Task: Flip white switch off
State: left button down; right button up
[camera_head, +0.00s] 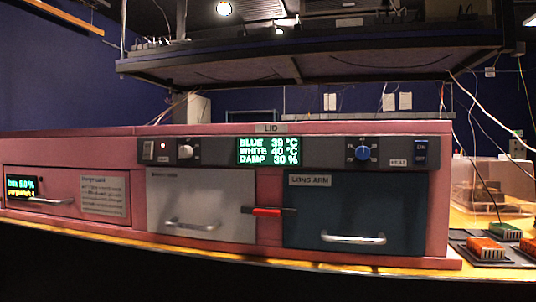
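The pink foam enclosure (270,130) stands across the middle of the head view. A dark control panel runs along its upper front. At the panel's left end is a small white switch (148,150); its position is too small to read. A small red light (163,145) glows just right of it, and a white knob (186,152) follows. A green-lettered display (269,151) reads BLUE 39 °C, WHITE 40 °C, DAMP 30 %. A blue knob (362,153) and a blue switch (420,152) marked ON and OFF sit at the right end. Neither gripper is in view.
Below the panel are a white door (200,205), a dark blue door (355,218) labelled LONG ARM and a red-handled latch (267,211) between them. A pink drawer (66,190) is at left. Orange and green blocks and a clear box stand at right. A dark shelf hangs above.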

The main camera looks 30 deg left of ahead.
aim_at(149, 146)
jog(key=i+j+u, duration=0.1)
jog(key=u, duration=1)
jog(key=k+u, duration=0.1)
jog(key=u, duration=0.65)
